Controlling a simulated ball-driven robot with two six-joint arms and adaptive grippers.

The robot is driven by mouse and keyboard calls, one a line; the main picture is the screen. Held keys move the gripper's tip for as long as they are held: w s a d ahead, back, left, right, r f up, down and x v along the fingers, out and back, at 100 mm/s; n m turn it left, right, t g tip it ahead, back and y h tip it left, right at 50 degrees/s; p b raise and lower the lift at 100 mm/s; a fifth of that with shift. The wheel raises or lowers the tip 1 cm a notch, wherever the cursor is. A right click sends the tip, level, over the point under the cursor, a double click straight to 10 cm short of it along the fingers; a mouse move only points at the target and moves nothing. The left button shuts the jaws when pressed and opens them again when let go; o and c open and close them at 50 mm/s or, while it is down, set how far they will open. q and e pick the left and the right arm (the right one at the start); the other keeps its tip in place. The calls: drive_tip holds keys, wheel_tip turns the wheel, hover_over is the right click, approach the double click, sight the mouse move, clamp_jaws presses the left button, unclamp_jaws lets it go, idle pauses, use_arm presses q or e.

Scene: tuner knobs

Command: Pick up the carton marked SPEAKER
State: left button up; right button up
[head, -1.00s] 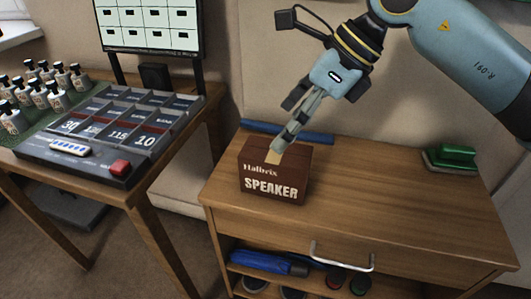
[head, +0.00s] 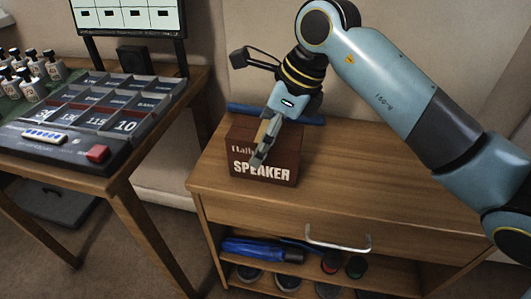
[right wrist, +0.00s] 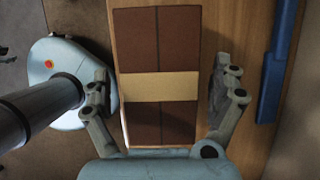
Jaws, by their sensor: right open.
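The brown carton (head: 285,168) marked SPEAKER stands upright on the wooden cabinet top, near its left end. In the right wrist view the carton's top (right wrist: 155,50) shows, with a pale tape band across it. My right gripper (head: 258,160) is over the carton, with one finger in front of the printed face. In the right wrist view my right gripper (right wrist: 160,95) is open, one finger on each side of the carton with gaps visible. How far down the fingers reach is hard to tell. My left gripper is not in view.
A blue bar (head: 300,116) lies behind the carton; it also shows in the right wrist view (right wrist: 275,75). The cabinet top (head: 360,185) is clear to the right. At left, a table holds a numbered tray (head: 90,115) and several white bottles (head: 35,66).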

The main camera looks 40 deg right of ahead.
drive_tip(key=shift+f, duration=0.25)
idle(0.5)
drive_tip(key=shift+c, duration=0.4)
drive_tip(key=c, duration=1.2)
